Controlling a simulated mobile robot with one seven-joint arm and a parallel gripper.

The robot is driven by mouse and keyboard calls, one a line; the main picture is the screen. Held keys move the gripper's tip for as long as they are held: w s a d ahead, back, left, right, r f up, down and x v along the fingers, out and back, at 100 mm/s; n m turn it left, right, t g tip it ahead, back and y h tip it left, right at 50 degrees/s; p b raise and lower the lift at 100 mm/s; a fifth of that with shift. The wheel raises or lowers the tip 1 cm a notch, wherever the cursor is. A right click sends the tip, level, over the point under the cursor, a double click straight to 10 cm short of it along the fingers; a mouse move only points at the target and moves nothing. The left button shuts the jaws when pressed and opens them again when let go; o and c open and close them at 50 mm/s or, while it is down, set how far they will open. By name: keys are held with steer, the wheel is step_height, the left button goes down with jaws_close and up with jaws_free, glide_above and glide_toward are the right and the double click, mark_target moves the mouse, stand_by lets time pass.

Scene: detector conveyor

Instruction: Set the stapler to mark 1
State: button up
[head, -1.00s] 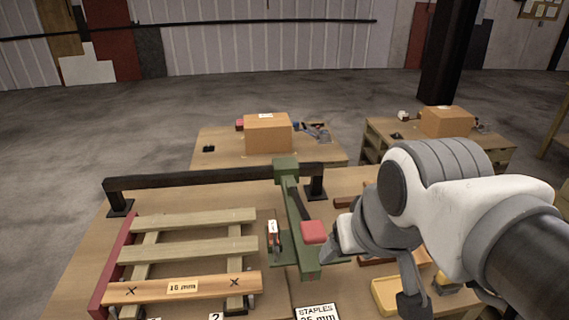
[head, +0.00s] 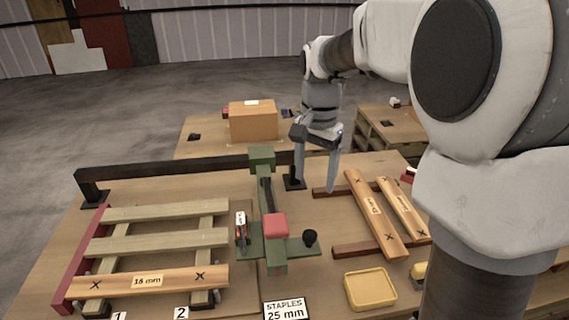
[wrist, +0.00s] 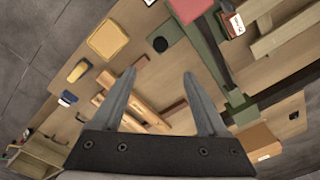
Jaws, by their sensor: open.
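The stapler is a green frame (head: 266,196) with a red pad (head: 276,227) and a black knob (head: 310,238) on its right side. It stands at the black rail (head: 180,165), to the right of the slatted wooden pallet. The number 1 label (head: 119,316) and number 2 label (head: 181,313) lie at the pallet's front edge, both left of the stapler. My gripper (head: 316,188) is open and empty, pointing down above the table, behind and right of the knob. In the wrist view, the black knob (wrist: 160,44) shows beyond the open fingertips (wrist: 160,74).
A sign (head: 285,311) reads STAPLES 25 mm. A yellow tray (head: 370,290) and marked planks (head: 376,215) lie right of the stapler. A cardboard box (head: 253,121) sits on a table behind.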

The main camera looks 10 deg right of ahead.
mark_target(310, 234)
step_height(310, 234, down, 18)
steer(key=shift+w+r+b, duration=0.15)
steer(key=shift+r+b, duration=0.05)
steer(key=shift+b, duration=0.85)
jaws_close()
stand_by(0.9)
